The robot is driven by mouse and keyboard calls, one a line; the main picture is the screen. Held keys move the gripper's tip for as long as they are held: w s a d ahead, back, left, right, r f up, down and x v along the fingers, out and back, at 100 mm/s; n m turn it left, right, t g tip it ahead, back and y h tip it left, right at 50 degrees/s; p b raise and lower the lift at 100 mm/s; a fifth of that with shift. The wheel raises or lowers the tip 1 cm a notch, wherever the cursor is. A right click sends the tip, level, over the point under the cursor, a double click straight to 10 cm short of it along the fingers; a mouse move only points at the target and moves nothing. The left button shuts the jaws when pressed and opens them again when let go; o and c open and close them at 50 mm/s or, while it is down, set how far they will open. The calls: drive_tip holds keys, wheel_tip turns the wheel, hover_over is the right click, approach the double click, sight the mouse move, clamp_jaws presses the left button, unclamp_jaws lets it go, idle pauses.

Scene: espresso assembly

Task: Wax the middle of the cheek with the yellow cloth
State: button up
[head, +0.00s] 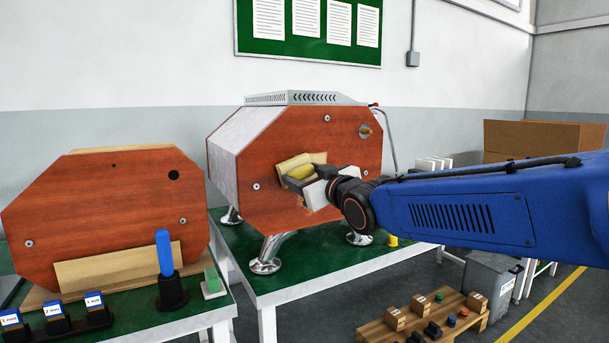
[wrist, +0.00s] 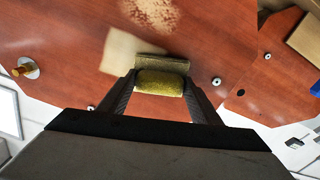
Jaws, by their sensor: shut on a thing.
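The espresso machine stands on chrome feet, and its red-brown wooden cheek (head: 270,140) faces me. My gripper (head: 303,176) is shut on the yellow cloth (head: 301,172) at the middle of the cheek. In the wrist view the cloth (wrist: 160,83) sits between both fingers, with an olive-brown strip (wrist: 162,64) just beyond it. The cloth looks close to the cheek (wrist: 215,40); I cannot tell whether it touches. A pale rectangular patch (wrist: 122,52) shows beside it, and a pale speckled patch (wrist: 155,12) lies higher in that view. My gripper hides part of the cheek.
A second wooden cheek (head: 100,220) stands on the left table, near a blue-handled tool (head: 164,255) and several small blue-topped blocks (head: 54,318). The green table (head: 310,272) carries the machine. A pallet (head: 455,320) with small parts and a grey bin (head: 487,280) stand on the floor.

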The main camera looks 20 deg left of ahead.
drive_tip(key=shift+v, duration=2.75)
drive_tip(key=shift+r, duration=0.1)
drive_tip(key=v, duration=0.3)
